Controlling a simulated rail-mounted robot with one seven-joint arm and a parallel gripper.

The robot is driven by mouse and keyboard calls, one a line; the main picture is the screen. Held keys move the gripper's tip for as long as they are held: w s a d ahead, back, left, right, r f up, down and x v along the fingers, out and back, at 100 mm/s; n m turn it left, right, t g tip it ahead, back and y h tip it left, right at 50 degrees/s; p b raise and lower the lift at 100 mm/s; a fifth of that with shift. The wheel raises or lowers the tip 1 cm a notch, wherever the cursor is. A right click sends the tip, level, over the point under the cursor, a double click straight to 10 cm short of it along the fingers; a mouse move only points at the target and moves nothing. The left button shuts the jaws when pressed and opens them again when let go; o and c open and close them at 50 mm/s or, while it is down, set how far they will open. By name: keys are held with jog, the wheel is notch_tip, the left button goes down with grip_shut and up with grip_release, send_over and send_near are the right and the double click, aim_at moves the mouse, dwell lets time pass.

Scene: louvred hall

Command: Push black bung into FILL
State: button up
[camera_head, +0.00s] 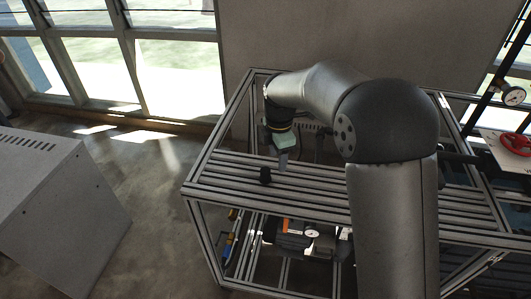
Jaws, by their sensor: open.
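A small black piece, which looks like the black bung (265,175), stands on the slatted metal bench top near its left side. My gripper (283,163) hangs from the arm just above and to the right of it, pointing down. It is open, though its fingers are small and hard to make out. The gripper appears apart from the black piece. I cannot make out any opening or label reading FILL; my arm covers much of the bench's middle and right.
A red handwheel (516,143) sits on a white panel at the right, with a round gauge (513,96) above it. Equipment (300,236) lies below the bench top. A grey cabinet (58,210) stands at the left. The bench's front left slats are clear.

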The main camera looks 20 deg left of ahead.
aim_at(265, 170)
jog(key=a, duration=0.1)
jog(key=a+n, duration=0.2)
jog(key=shift+w+a+r+p, duration=0.35)
jog(key=shift+r, duration=0.05)
jog(key=shift+a+f+n, duration=0.15)
jog(key=shift+f+n, duration=0.05)
jog(key=shift+n, duration=0.1)
notch_tip(265, 170, down, 10)
jog(key=b, duration=0.6)
jog(key=shift+r+b, duration=0.1)
jog(key=shift+b, duration=0.2)
grip_shut()
